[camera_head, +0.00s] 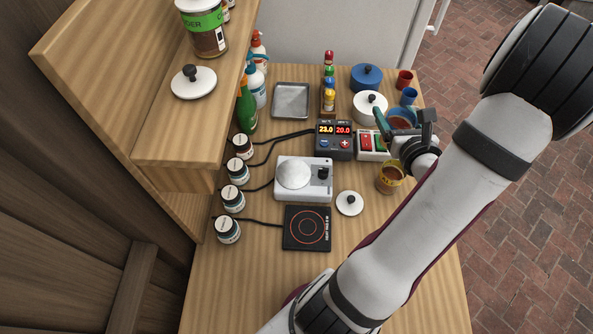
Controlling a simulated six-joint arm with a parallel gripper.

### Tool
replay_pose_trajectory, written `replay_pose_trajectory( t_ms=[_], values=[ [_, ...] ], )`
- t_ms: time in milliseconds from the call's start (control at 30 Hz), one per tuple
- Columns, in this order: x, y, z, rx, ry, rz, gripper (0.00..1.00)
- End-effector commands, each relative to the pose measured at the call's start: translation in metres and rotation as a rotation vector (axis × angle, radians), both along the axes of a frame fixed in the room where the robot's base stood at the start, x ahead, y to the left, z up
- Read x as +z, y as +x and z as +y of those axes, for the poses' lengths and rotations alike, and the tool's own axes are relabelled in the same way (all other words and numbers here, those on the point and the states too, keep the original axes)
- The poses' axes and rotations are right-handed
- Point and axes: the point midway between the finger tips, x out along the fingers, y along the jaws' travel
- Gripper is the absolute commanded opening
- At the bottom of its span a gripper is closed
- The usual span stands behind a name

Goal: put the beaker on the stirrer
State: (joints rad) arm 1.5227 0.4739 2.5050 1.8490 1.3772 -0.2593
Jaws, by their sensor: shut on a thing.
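The stirrer (318,191) is a pale box with a round white top plate and a dark knob, in the middle of the table; its plate is bare. My gripper (404,119) is at the table's right side, behind and right of the stirrer. It is shut on a round vessel with a blue band and brown contents (400,121), apparently a beaker, partly hidden by the jaws and wrist. A second beaker (390,180), with a yellow band and brown liquid, stands nearer, right of the stirrer and partly beside my arm.
A black hotplate (306,229) is in front of the stirrer, and a white lid (349,203) lies right of it. A display unit (333,140) and a switch box (373,145) stand behind. Small jars (233,199) line the left. The front table (235,290) is clear.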

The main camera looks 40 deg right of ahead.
Motion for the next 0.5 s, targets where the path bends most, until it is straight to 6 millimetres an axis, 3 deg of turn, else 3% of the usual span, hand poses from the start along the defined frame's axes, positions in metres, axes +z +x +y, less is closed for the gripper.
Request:
replay_pose_trajectory(
  t_ms=[200, 400, 500],
  values=[
    [0.013, 0.032, 0.057, 0.351, -0.001, 0.000, 0.04],
    [0.013, 0.038, 0.109, 0.629, 0.002, -0.001, 0.04],
    [0.012, 0.036, 0.126, 0.717, 0.002, -0.001, 0.04]
  ],
)
